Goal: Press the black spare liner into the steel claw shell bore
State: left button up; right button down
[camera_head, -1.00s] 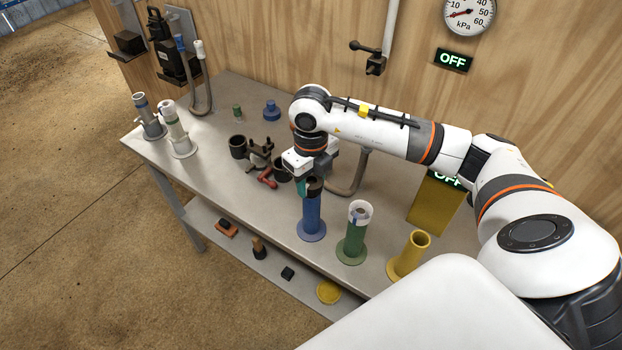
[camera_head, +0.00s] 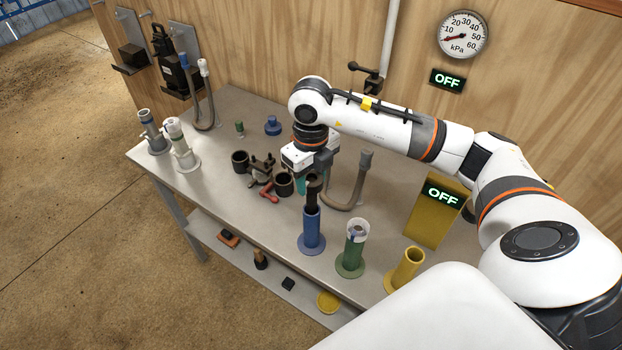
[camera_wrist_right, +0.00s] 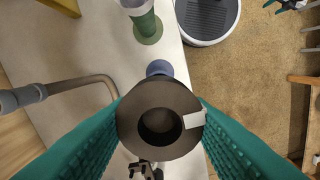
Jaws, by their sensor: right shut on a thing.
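My right gripper (camera_head: 307,182) points down over the bench with its teal fingers (camera_wrist_right: 85,138) shut on the black liner (camera_head: 312,196). The liner is upright over the blue stand (camera_head: 311,230), its lower end at or in the stand's mouth. In the right wrist view the liner (camera_wrist_right: 160,118) shows its round end with a dark bore and a pale mark on the rim. A dark clamp-like fixture (camera_head: 262,170) stands left of the gripper, between two black cups. I cannot tell for sure which part is the steel claw shell.
A green stand (camera_head: 352,252) with a pale cylinder and a yellow stand (camera_head: 405,270) are right of the blue one. A curved hose (camera_head: 360,180) rises behind the gripper. Two pale cylinders (camera_head: 183,150) stand at the left end. The bench (camera_head: 215,195) is bare at front left.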

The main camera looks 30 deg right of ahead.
jog(key=shift+r+p, duration=2.2)
jog(key=shift+r, duration=3.2)
jog(key=c, duration=1.4)
grip_release()
grip_shut()
